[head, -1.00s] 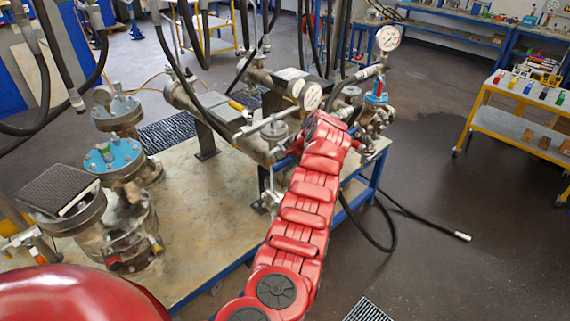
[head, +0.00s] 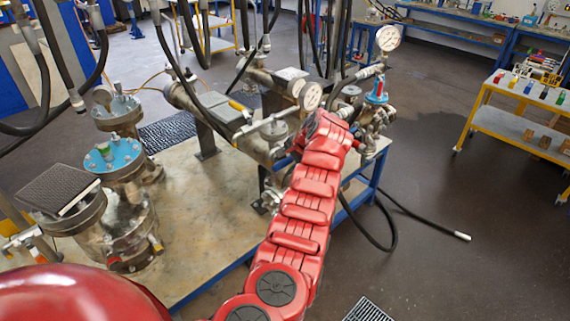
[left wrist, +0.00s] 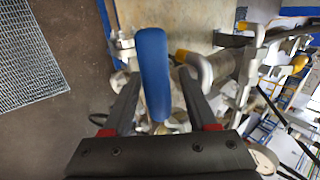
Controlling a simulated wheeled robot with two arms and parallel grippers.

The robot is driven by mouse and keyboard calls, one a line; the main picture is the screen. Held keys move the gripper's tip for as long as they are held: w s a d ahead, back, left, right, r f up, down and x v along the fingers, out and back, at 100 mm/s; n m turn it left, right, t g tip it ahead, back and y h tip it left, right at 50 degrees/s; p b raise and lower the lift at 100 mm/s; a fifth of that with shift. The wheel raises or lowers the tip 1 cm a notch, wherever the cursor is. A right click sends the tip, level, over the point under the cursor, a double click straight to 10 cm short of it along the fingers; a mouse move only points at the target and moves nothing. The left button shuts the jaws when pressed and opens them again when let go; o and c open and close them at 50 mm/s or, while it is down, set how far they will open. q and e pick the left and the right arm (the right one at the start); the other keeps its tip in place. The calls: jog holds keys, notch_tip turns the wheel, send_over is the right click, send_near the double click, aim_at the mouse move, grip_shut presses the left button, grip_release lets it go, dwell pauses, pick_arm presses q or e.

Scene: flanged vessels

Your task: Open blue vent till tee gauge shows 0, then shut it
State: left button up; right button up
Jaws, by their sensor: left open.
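A long blue handle (left wrist: 153,65) stands in the left wrist view. The two dark fingers of my left gripper (left wrist: 158,77) are open on either side of it, and I cannot tell if they touch it. In the head view my red left arm reaches to the pipework at the table's far end; its gripper is hidden there. A white dial gauge (head: 311,96) sits just beyond the wrist, and another (head: 388,38) stands higher to the right. I cannot tell which is the tee gauge, and neither reading is legible. My right gripper is not in view.
A blue-topped valve (head: 377,92) stands right of my wrist among pipes. Flanged vessels (head: 120,235) stand on the table (head: 215,205) at left. Black hoses hang overhead at left. A yellow cart (head: 520,130) is at right, with open floor before it.

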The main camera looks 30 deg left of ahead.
pick_arm(q)
jog(key=shift+d+r, duration=0.1)
jog(key=shift+d+r+b, duration=0.15)
jog(key=shift+r+b, duration=0.1)
jog(key=shift+b, duration=0.05)
jog(key=b+v, duration=0.5)
jog(key=v, duration=1.1)
jog(key=shift+r, duration=0.25)
jog(key=shift+s+d, duration=0.1)
jog(key=shift+d, duration=0.05)
